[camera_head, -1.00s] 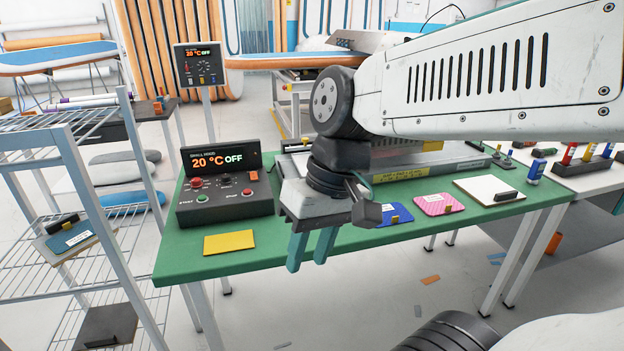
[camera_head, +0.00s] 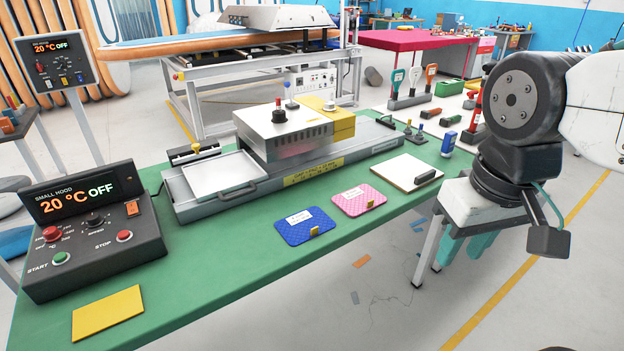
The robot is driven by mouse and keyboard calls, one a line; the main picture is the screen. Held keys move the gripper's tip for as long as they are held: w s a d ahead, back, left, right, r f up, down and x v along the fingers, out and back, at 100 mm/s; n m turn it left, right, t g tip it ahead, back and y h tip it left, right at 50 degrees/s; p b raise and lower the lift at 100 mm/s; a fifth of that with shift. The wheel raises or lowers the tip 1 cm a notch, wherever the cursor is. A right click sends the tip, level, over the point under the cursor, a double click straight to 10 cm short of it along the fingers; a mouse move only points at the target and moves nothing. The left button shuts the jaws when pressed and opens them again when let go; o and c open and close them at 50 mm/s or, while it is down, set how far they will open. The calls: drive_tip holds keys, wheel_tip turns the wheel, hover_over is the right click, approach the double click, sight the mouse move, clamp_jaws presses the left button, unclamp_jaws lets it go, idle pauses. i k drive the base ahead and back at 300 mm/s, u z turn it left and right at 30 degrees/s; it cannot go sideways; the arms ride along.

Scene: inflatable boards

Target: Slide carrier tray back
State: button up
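The tray's right end meets the hood's left side. My gripper (camera_head: 467,246) hangs at the right, beyond the green table's front edge and well apart from the tray. Its two teal fingers point down with a gap between them and hold nothing.
A control box (camera_head: 92,233) reading 20 °C OFF stands at the table's left, behind a yellow pad (camera_head: 107,314). Blue (camera_head: 307,227) and pink (camera_head: 359,199) patches and a white board (camera_head: 406,172) lie before the rail. Glue bottles and tools stand farther right.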

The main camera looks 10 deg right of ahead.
sight(209, 178)
drive_tip(key=z, duration=0.2)
drive_tip(key=i, duration=0.5)
drive_tip(key=u, duration=1.95)
